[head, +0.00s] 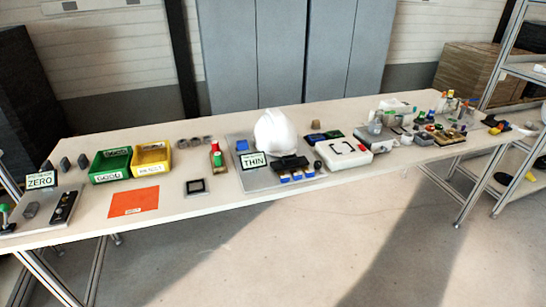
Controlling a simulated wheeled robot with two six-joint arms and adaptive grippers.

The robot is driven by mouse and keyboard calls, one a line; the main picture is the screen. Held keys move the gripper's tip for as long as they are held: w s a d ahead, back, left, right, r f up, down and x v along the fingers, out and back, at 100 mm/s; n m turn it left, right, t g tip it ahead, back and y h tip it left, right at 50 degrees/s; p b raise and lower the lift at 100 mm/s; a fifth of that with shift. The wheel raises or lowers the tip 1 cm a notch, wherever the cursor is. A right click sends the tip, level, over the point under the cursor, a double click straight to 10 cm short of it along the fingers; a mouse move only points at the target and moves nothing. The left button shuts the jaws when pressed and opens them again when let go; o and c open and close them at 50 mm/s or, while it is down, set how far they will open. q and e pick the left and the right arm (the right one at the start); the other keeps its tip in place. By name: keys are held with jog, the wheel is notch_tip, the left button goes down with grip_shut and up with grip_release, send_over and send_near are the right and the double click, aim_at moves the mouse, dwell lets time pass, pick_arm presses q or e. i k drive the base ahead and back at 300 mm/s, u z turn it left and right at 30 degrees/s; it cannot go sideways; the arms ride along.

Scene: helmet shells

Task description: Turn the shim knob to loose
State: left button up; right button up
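A sign reading "THIN" (254,161) stands at the front left of a grey plate (262,184) at mid-table. A white helmet shell (275,133) sits on this plate, with a black block (290,163) in front of it and several blue pieces below the block. A small dark round part (318,164) shows at the plate's right edge; I cannot tell whether it is the shim knob. No label reading "loose" is legible. Neither of my grippers is in view.
A long white table (190,207) crosses the view. A green bin (110,165), a yellow bin (151,158) and an orange mat (140,201) lie on its left part. A "ZERO" sign (41,180) stands at far left. Many small items crowd the right. The floor in front is clear.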

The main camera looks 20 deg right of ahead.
aim_at(317, 165)
jog(key=u, duration=0.4)
jog(key=i, duration=1)
jog(key=z, duration=2.7)
